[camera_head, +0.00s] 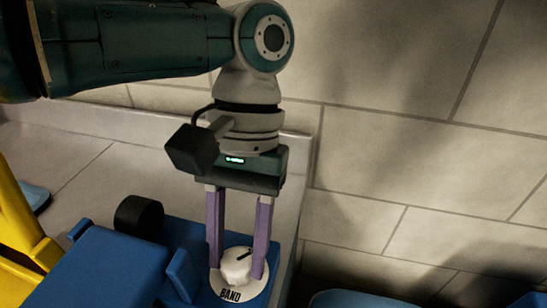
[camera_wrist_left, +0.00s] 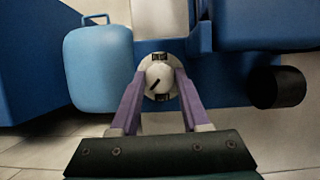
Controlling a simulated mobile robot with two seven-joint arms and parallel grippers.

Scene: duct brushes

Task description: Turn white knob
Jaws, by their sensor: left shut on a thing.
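The white knob (camera_head: 237,265) sits on a round white dial plate (camera_head: 246,293) with the black label "BAND", on top of a blue device. It also shows in the left wrist view (camera_wrist_left: 160,76), with a dark pointer line slanting to its lower left. My left gripper (camera_head: 238,262) comes down from above with its purple fingers on either side of the knob, shut on it. The left gripper's fingers also flank the knob in the left wrist view (camera_wrist_left: 160,85). My right gripper is not in view.
The blue device (camera_head: 100,272) fills the lower left, with a black cylindrical part (camera_head: 138,215) beside the dial. A yellow object (camera_head: 22,235) stands at the left edge.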

